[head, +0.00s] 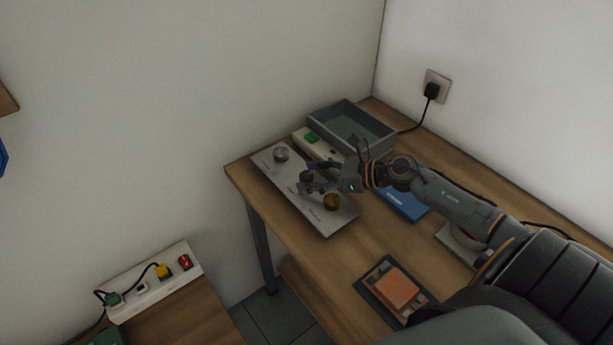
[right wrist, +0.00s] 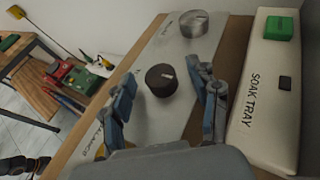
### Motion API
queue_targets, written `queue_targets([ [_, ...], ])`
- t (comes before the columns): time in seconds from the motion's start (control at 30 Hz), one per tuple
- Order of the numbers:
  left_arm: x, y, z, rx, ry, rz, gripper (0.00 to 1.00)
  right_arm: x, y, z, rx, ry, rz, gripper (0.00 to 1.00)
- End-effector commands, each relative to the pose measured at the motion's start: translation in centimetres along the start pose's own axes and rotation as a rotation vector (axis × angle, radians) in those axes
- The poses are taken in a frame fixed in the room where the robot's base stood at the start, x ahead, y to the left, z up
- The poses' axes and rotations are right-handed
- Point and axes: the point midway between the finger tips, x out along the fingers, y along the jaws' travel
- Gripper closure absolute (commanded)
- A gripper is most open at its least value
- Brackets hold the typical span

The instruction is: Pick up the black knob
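The black knob (right wrist: 161,80) sits on a light grey panel (right wrist: 143,120) on the table. In the right wrist view it lies between the two spread fingers of my right gripper (right wrist: 160,84), with gaps visible on both sides. In the head view, my right gripper (head: 309,178) is over the middle of the panel (head: 270,163), and the black knob (head: 306,176) is partly hidden by the fingers. A silver knob (head: 281,155) is at the panel's far end, and a brass-coloured knob (head: 331,202) is at the near end. My left gripper does not show.
A white strip (right wrist: 265,95) marked SOAK TRAY runs beside the panel, close to the right finger. A grey open tray (head: 339,120) stands behind. A blue item (head: 404,204) lies under my right arm. An orange block (head: 396,289) lies nearer. Bare wood is in between.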

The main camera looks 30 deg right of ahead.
Motion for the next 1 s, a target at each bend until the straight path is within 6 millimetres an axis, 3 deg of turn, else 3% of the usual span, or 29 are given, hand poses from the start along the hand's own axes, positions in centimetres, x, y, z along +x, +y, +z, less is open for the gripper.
queue_targets([
  [0.03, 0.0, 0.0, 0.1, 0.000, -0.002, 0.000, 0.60, 0.0, 0.0, 0.0, 0.000, 0.000, 0.000, 0.48],
  [0.23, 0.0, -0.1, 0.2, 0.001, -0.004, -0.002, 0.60, 0.0, 0.0, 0.0, 0.000, 0.000, 0.000, 0.88],
  [0.67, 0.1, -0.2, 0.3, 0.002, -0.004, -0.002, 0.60, -0.2, -0.1, 0.4, -0.002, 0.000, 0.000, 0.89],
  [0.87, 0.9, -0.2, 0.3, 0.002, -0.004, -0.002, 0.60, -1.0, 0.0, 2.5, -0.009, 0.001, 0.001, 0.89],
  [1.0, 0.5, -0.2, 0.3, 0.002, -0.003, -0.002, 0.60, -2.8, 2.1, 4.8, -0.006, 0.007, 0.007, 0.89],
])
